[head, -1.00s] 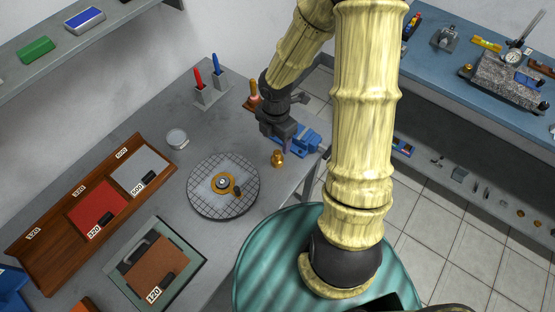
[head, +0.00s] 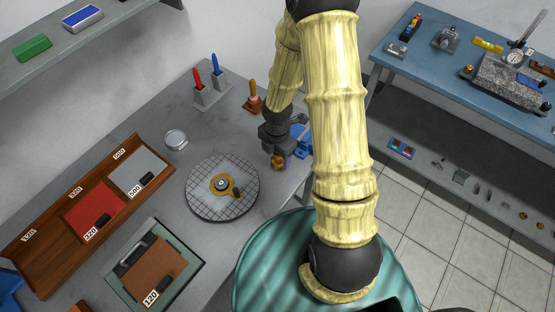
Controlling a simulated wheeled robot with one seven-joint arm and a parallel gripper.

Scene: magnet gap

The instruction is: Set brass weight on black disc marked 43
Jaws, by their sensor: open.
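The brass weight (head: 279,163) stands on the grey bench near its right edge, partly hidden by my gripper. My gripper (head: 278,153) is open and points down over the weight, its fingers at or just above the weight's top. I cannot tell whether they touch it. A round grey plate with a grid (head: 206,208) lies on the bench to the left of the weight. On it are a brass ring with a small dark round piece (head: 221,184) in the middle and a dark knob beside it. I cannot make out any disc marked 43.
A wooden tray (head: 55,245) with red and grey sheets lies at left, with a framed brown sheet marked 120 (head: 155,267) in front. A round tin (head: 176,139), pen holders (head: 211,93) and a wood-handled tool (head: 252,98) stand behind. A blue vise (head: 302,140) is close beside my gripper.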

